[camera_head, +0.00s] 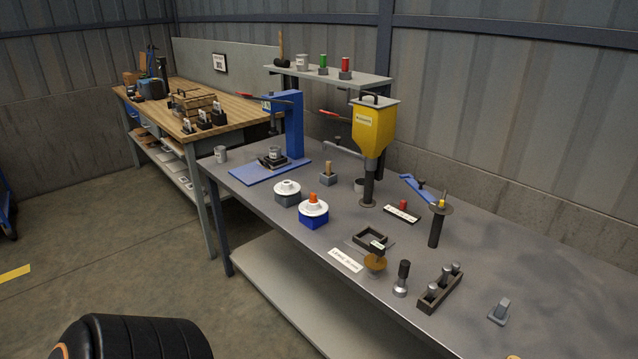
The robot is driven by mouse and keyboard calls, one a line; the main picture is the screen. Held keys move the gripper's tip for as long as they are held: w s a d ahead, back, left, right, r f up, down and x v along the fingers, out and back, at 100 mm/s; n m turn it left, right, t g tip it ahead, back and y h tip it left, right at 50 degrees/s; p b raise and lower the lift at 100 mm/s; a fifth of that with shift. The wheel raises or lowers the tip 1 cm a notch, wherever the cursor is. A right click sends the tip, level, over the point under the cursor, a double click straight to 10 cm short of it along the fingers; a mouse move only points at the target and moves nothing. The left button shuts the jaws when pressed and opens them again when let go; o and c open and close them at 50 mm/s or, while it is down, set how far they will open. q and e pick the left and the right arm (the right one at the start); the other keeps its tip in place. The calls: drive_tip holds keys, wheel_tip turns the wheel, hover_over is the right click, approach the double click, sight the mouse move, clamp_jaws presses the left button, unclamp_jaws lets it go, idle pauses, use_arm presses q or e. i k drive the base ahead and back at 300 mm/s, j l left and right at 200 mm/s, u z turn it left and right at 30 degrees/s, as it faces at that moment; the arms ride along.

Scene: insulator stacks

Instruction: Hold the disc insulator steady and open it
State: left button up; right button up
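Two white disc-shaped pieces sit on the grey metal bench (470,270), left of its middle. One white disc (313,210) has an orange top and rests on a blue block. The other white disc (287,187) rests on a dark grey block just behind and to the left of it. They look like disc insulators, but I cannot tell which one the task names or whether either is open.
A blue press (290,125) and a yellow hopper (375,130) stand behind the discs. A brown round piece (375,262), a dark rack of metal cylinders (440,290) and a post stand (436,225) are to the right. The bench's front left edge is clear.

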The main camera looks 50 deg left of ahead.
sight(320, 207)
drive_tip(key=k+j+z, duration=0.15)
drive_tip(key=j, duration=0.3)
drive_tip(key=j+z, duration=0.1)
drive_tip(key=j, duration=0.35)
drive_tip(key=k+j, duration=0.1)
drive_tip(key=j, duration=0.25)
drive_tip(key=k+j, duration=0.1)
drive_tip(key=j, duration=0.3)
drive_tip(key=k+j+z, duration=0.1)
drive_tip(key=j, duration=0.25)
drive_tip(key=k+j, duration=0.15)
drive_tip(key=j, duration=0.2)
drive_tip(key=k+j, duration=0.15)
drive_tip(key=j, duration=0.2)
drive_tip(key=j+z, duration=0.05)
